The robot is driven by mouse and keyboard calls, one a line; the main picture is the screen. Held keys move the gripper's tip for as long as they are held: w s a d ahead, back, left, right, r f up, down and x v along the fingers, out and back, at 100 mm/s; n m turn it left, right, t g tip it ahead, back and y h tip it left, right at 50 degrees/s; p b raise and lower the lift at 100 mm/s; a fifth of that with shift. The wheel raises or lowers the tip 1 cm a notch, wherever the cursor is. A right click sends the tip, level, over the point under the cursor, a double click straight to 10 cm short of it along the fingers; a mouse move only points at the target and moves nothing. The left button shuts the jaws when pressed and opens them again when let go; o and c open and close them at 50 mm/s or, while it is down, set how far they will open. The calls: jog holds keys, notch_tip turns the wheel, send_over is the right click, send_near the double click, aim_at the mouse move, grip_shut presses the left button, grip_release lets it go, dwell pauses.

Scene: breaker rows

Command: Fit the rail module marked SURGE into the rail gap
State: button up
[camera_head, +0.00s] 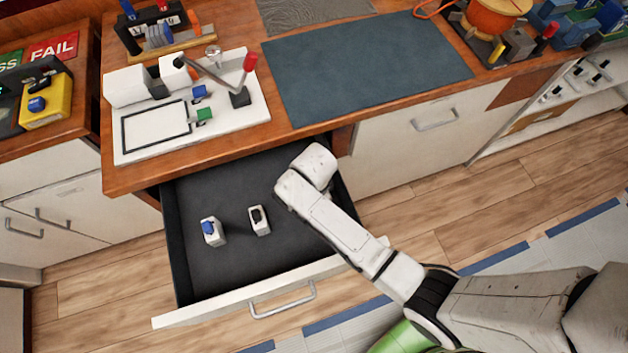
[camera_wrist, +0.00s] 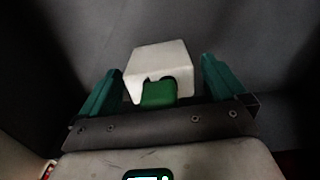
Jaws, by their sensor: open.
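In the wrist view a white module with a green lever (camera_wrist: 158,72) lies on the dark drawer floor. My gripper (camera_wrist: 160,70) is open, with one green finger on each side of it; I cannot tell whether either finger touches it. In the head view my arm hides the gripper and this module. Two other white modules stand in the open drawer, one with a blue lever (camera_head: 212,231) and one with a black lever (camera_head: 260,220). No SURGE marking is readable. A white test board (camera_head: 235,113) sits on the bench above; I cannot make out the rail gap on it.
The open drawer (camera_head: 235,308) has raised walls around my gripper, and the bench edge overhangs its back. A blue-grey mat (camera_head: 365,68) lies clear on the bench. A red-knobbed lever (camera_head: 250,62) rises from the board. A yellow box (camera_head: 47,102) stands at the left.

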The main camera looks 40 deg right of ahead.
jog(key=shift+c, duration=0.5)
jog(key=c, duration=1)
